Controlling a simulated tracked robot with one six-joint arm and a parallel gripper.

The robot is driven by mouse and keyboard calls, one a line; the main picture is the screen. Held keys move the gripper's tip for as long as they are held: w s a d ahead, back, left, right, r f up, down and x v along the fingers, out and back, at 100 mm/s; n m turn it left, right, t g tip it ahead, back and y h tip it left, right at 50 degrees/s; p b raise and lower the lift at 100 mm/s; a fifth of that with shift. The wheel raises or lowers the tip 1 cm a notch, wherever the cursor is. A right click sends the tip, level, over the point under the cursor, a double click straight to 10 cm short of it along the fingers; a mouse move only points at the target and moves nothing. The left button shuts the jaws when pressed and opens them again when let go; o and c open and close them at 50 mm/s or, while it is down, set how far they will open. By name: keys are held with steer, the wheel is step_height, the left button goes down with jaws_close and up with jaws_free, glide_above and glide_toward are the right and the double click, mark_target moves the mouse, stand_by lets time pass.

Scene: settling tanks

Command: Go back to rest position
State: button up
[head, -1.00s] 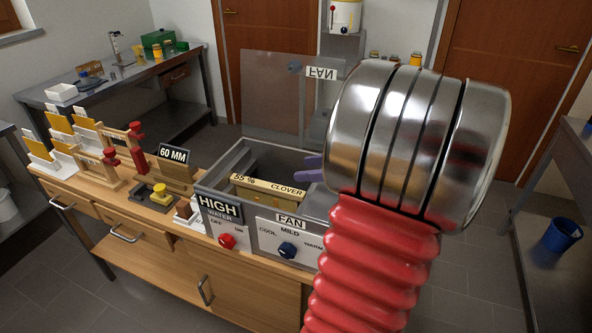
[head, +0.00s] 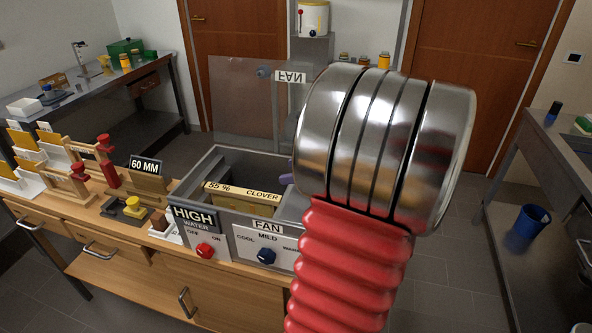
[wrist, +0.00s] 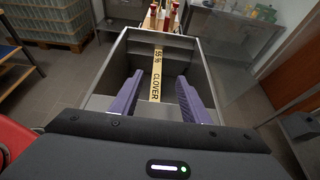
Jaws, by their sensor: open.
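My gripper (wrist: 160,100) shows in the wrist view as two purple fingers, spread apart with nothing between them. It is over the open grey tank (wrist: 207,88). A yellow bar labelled "55 % CLOVER" (wrist: 156,75) lies in the tank, seen beyond and between the fingers. In the head view, the tank (head: 217,158) stands on the wooden bench and the clover bar (head: 243,190) shows inside it. My arm's metal joint and red sleeve cover the tank's right part, and only a bit of a purple finger shows beside them.
The tank's clear lid (head: 240,100), marked FAN, stands raised at the back. Left on the bench are a 60 MM block (head: 148,185) and red-handled stands (head: 107,175). A blue bin (head: 528,222) is at right.

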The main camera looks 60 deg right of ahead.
steer(key=shift+w, duration=0.15)
glide_above(251, 192)
steer(key=f, duration=0.5)
steer(key=shift+s, duration=0.3)
steer(key=shift+s+d, duration=0.1)
steer(key=shift+s, duration=0.05)
steer(key=v, duration=1.3)
steer(key=x, duration=1.4)
steer(key=shift+r, duration=1.3)
steer(key=shift+r, duration=0.1)
